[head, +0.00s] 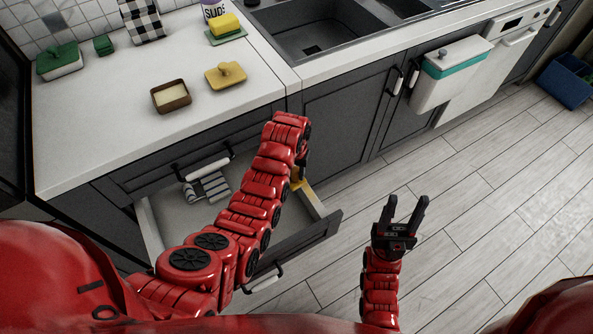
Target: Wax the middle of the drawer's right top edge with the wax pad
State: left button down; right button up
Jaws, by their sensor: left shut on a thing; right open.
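The drawer (332,224) is pulled open below the counter, with its right top edge (313,203) partly in view. My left arm reaches across the drawer, and my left gripper (301,174) is at the back part of that right side. It is shut on the yellow wax pad (301,184), which is mostly hidden by the arm and gripper. The pad is at the right edge; I cannot tell whether it touches it. My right gripper (406,207) is open and empty over the floor, right of the drawer.
A striped cloth (210,186) lies in the drawer. On the counter (110,125) are a brown tin (171,98), a yellow knobbed piece (225,76), a green-topped sponge (58,62) and a yellow sponge (226,24). A white bin (446,80) hangs on a cabinet.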

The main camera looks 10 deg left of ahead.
pick_arm(q)
jog(key=shift+w, duration=0.15)
jog(key=shift+w+a+b, duration=0.6)
jog(key=shift+w+b, duration=0.15)
jog(key=shift+w, duration=0.1)
jog(key=shift+d, duration=0.1)
dwell(0.5)
